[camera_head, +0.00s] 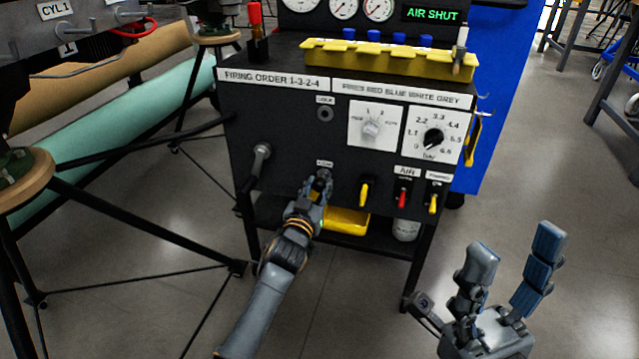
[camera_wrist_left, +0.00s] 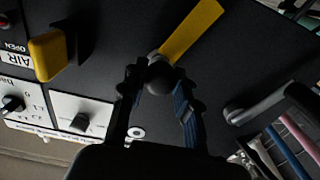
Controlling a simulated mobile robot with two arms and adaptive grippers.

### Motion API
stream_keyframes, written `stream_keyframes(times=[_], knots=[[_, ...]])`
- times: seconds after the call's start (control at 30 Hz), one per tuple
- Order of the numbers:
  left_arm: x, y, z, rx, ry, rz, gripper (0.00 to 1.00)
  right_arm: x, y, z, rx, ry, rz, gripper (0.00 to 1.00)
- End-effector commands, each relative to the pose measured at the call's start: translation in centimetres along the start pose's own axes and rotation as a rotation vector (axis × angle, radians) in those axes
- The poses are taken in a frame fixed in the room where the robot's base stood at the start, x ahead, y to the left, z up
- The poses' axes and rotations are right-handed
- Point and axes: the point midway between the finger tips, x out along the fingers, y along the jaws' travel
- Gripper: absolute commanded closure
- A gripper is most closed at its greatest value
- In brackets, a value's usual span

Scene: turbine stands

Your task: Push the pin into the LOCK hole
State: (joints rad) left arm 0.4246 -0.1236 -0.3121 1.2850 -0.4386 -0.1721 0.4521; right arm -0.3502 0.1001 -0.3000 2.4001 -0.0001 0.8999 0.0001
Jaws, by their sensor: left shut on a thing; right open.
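The LOCK hole (camera_head: 325,114) is a dark round opening under its label on the black panel (camera_head: 290,140). It also shows as a pale ring in the left wrist view (camera_wrist_left: 137,132). My left gripper (camera_head: 321,182) is at the panel below the LOCK hole, just under another small label. In the left wrist view its fingers are shut around the dark round knob of the pin (camera_wrist_left: 158,78). A yellow strip (camera_wrist_left: 190,30) extends from behind the knob. The pin's tip is hidden. My right gripper (camera_head: 517,245) is open and empty, in front of the stand at right.
A metal lever (camera_head: 262,152) sticks out left of the left gripper. Dials and yellow and red switches (camera_head: 403,198) are to its right. A yellow tray (camera_head: 390,62) lies on top of the stand. Black tripod legs (camera_head: 130,222) stand at left. The floor at right is open.

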Motion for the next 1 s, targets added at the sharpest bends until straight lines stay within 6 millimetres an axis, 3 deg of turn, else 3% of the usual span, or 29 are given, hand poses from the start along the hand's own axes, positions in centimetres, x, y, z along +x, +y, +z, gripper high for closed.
stream_keyframes(times=[0.73,1.0], knots=[[-1.2,0.0,-0.1,0.000,0.001,0.000,1.00,1.1,0.0,-0.2,-0.001,0.000,0.001,0.41],[-2.2,0.0,-0.2,-0.001,0.001,0.001,1.00,1.9,0.1,0.9,-0.005,-0.067,0.001,0.41]])
